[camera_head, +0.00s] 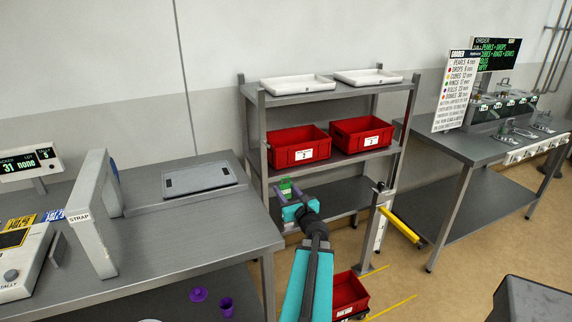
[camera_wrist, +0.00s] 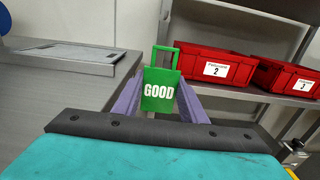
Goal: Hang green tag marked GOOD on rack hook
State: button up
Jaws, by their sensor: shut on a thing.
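The green tag (camera_wrist: 160,76) shows the white word GOOD and faces the camera upright in the wrist view, with an open loop at its top. My gripper (camera_wrist: 160,104) has its two purple fingers shut on the tag's sides. In the head view the green tag (camera_head: 286,184) is small, at the tip of my gripper (camera_head: 289,195), in front of the left side of the grey rack (camera_head: 256,130). I cannot make out a hook on the rack in either view. Whether the tag touches the rack cannot be told.
Two red bins (camera_head: 299,154) stand on the rack's middle shelf, white trays (camera_head: 297,85) on top. A grey bench (camera_head: 180,230) with a flat plate (camera_head: 199,178) is at left. A post with a yellow bar (camera_head: 398,225) stands right of my arm. Another red bin (camera_head: 350,293) is low down.

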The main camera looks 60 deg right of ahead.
notch_tip(320, 180, up, 8)
jog(key=p, duration=0.5)
jog(key=shift+s+a+f, duration=0.15)
jog(key=shift+s+a, duration=0.05)
jog(key=shift+a, duration=0.05)
jog(key=shift+w+d, duration=0.1)
jog(key=shift+w, duration=0.05)
jog(key=p+x, duration=0.1)
jog(key=x, duration=0.6)
jog(key=shift+w+d+p, duration=0.2)
jog(key=shift+p, duration=0.15)
dwell(0.7)
